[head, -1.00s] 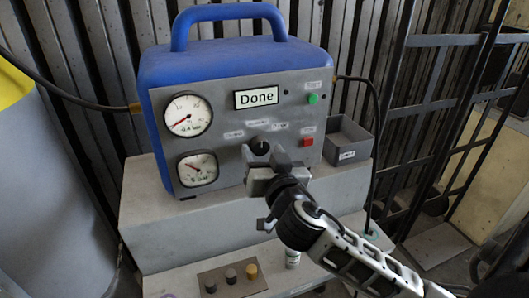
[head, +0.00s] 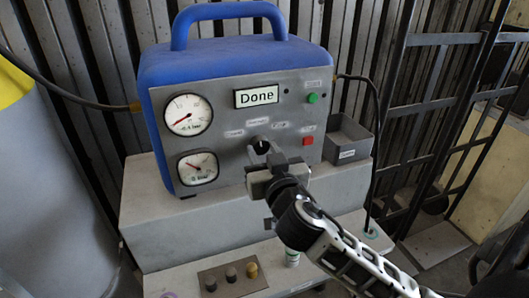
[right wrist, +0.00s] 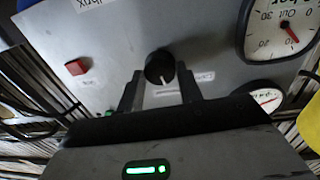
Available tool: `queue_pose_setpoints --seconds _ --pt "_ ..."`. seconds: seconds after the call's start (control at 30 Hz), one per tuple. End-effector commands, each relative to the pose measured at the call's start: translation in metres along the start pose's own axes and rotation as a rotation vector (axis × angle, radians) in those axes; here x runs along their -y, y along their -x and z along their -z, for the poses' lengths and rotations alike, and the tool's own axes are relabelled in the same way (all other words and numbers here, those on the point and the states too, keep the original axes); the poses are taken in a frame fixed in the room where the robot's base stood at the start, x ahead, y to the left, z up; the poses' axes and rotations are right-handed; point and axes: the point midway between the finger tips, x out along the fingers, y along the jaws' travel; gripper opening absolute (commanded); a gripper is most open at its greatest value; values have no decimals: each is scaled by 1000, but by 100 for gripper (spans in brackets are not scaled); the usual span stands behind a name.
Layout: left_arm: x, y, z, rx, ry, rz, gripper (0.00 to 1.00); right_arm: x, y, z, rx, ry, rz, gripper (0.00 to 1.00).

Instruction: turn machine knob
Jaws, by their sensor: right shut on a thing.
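The black round machine knob (head: 261,147) sits on the grey front panel of the blue machine (head: 235,65), below the screen. My right gripper (head: 262,168) is at the knob, reaching up from the lower right, and is shut on it. In the right wrist view the knob (right wrist: 159,67) shows between and just beyond the two fingertips (right wrist: 160,85), its light pointer line facing down in the picture. The screen (head: 257,96) reads "Done". Finger contact is hard to see. My left gripper is not in view.
Two round gauges (head: 188,115) are at the panel's left. A green button (head: 312,98) and a red button (head: 307,141) are at its right. A grey open bin (head: 348,140) stands beside the machine. A plate with small knobs (head: 231,276) lies on the lower ledge.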

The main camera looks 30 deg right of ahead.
Motion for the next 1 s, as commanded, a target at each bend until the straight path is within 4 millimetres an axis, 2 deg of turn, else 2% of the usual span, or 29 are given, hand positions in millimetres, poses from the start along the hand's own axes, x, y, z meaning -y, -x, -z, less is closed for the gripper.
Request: queue_pose_setpoints --seconds 0.6,1.0 --pt "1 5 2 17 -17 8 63 -1 0 0 -35 567 5 13" --pt "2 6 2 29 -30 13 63 -1 0 0 -51 806 9 13"
